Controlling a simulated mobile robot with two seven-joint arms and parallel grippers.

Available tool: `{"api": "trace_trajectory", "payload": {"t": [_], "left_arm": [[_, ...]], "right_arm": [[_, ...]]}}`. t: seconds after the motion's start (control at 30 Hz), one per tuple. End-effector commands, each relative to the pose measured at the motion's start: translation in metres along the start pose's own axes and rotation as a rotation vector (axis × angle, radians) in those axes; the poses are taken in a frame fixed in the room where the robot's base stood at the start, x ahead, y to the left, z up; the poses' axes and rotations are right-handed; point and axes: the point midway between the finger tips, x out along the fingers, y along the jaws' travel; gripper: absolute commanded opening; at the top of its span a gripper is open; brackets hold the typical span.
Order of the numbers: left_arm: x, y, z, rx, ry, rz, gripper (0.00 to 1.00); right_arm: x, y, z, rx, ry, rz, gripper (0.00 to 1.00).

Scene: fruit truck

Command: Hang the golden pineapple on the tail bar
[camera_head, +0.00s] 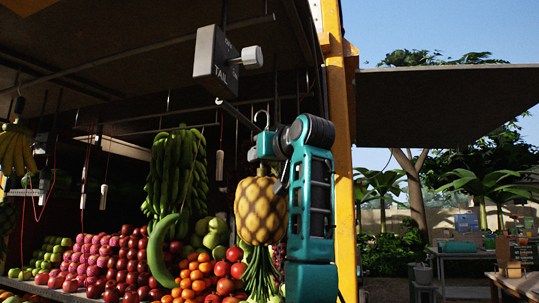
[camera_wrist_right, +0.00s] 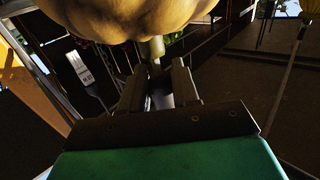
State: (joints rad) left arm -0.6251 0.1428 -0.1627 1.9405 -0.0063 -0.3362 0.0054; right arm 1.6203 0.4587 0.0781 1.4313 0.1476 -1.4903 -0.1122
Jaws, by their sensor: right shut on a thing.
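The golden pineapple (camera_head: 262,212) hangs upside down in the head view, its green leaves (camera_head: 260,272) pointing down. A thin metal hook (camera_head: 262,119) rises above it. My right gripper (camera_head: 266,165) is at the pineapple's upper end, shut on its pale stem. In the wrist view the fingers (camera_wrist_right: 160,88) close around the stem, below the yellow body (camera_wrist_right: 130,14). A grey box marked TAIL (camera_head: 214,55) with a pale knob (camera_head: 251,57) hangs above. A dark bar (camera_head: 238,115) slants down toward the hook; I cannot tell whether they touch. My left gripper is out of view.
Green bananas (camera_head: 177,175) hang to the left of the pineapple. Several piled fruits (camera_head: 125,255) fill the stall below. A yellow post (camera_head: 338,130) stands behind my right arm. Yellow bananas (camera_head: 17,150) hang at the far left.

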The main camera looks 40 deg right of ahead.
Motion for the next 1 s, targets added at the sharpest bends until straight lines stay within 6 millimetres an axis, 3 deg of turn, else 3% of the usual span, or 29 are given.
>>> {"api": "trace_trajectory", "payload": {"t": [0.37, 0.7, 1.0], "left_arm": [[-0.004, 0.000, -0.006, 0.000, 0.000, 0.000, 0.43], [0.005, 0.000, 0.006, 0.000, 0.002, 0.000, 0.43], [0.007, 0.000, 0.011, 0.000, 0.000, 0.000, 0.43]], "right_arm": [[0.013, -0.015, -0.006, 0.001, 0.014, 0.000, 0.00], [0.015, -0.017, 0.015, 0.002, 0.014, 0.001, 0.00], [0.016, -0.018, 0.021, 0.002, 0.015, 0.000, 0.00]]}}
